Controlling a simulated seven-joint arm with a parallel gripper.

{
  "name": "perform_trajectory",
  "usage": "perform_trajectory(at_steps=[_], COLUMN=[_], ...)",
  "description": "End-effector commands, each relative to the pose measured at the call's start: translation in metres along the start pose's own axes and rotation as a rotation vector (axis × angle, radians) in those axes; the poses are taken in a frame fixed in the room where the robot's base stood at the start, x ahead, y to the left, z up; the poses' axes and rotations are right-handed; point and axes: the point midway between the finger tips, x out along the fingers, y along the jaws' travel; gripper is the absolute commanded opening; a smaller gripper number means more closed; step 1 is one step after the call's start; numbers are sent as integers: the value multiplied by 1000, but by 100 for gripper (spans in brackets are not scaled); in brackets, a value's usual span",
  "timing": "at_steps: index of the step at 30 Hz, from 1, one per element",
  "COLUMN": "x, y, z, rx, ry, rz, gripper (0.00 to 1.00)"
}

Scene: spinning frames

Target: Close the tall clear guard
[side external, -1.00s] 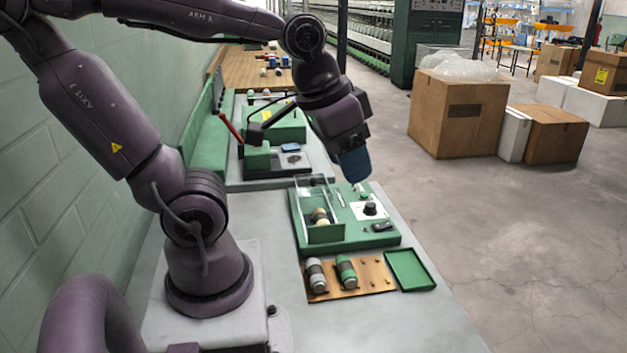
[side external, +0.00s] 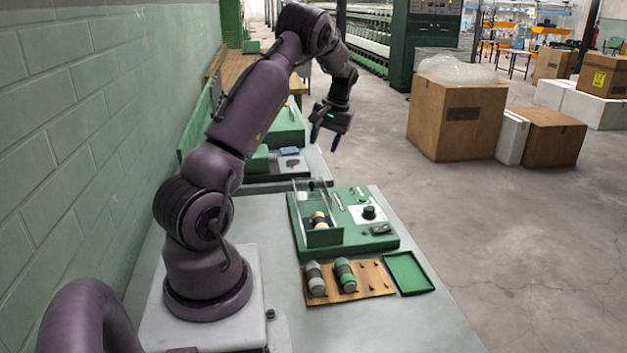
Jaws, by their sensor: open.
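The tall clear guard (side external: 309,198) stands on the green machine base (side external: 370,243) in the middle of the view. Its clear walls rise above a pale and dark bobbin (side external: 319,220), with a green panel at the near side. I cannot tell from this angle whether the guard is fully shut. My gripper (side external: 325,140) hangs above and beyond the machine, fingers pointing down.
The base carries a dark knob (side external: 369,212) on a white plate. In front lie a wooden peg board (side external: 372,280) with two bobbins and an empty green tray (side external: 409,272). Another green machine (side external: 289,128) stands behind. A wall runs along the left.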

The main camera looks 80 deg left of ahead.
Motion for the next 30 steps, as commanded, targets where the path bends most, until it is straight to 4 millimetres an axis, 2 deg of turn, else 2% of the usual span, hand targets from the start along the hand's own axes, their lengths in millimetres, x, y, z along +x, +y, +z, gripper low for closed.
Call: perform_trajectory(at_steps=[2,5,8,15,21,25,30], x=[-6,4,20,71,105,117,122], y=[0,0,0,1,1,1,1], z=[-4,-2,-1,-1,-1,-2,-2], rx=[-11,-20,-19,-17,-17,-17,-17], ry=[11,-1,-1,-2,0,2,3], rz=[2,0,1,0,1,2,3], gripper=[48,48,48,48,48,48,48])
